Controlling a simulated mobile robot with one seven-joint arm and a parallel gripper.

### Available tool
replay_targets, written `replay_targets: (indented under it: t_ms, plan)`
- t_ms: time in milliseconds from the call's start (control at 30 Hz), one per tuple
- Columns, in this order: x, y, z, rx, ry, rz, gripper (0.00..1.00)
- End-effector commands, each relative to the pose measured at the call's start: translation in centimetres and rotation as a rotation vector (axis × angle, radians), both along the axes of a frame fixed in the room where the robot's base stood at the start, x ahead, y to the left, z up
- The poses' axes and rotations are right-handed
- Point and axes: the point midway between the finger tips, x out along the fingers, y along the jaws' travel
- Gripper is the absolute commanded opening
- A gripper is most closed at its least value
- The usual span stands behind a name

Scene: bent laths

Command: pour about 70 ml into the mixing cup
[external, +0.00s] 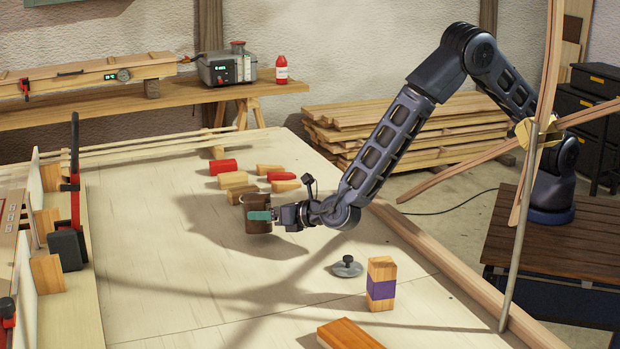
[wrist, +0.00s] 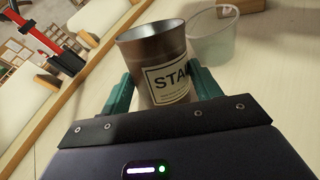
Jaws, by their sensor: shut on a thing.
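My gripper (external: 260,215) is shut on a brown metal can (external: 257,227) above the bench. In the wrist view, the teal fingers of my gripper (wrist: 155,92) hold the can (wrist: 152,50) from both sides, and its label reads "STA". The can looks about upright, with its open mouth up; its liquid level cannot be made out. A clear cup (wrist: 215,38), which looks like the mixing cup, stands just beyond the can to the right in the wrist view. The can partly covers it. How much is in the cup cannot be told. I cannot make out the cup in the external view.
Several red and wooden blocks (external: 237,180) lie beyond the can on the bench (external: 180,280). A grey weight with a knob (external: 347,267) and a wooden block with a purple band (external: 381,284) stand right of centre. Red clamps (external: 72,210) line the left edge.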

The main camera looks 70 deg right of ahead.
Motion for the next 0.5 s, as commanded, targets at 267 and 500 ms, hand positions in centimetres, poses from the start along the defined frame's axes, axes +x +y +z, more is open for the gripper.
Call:
replay_targets:
  t_ms: [267, 500]
  plan:
    - [0.9, -1.3, 0.9, 0.152, 0.096, -0.002, 0.34]
    - [1.5, -2.2, 2.8, 0.283, 0.182, -0.001, 0.34]
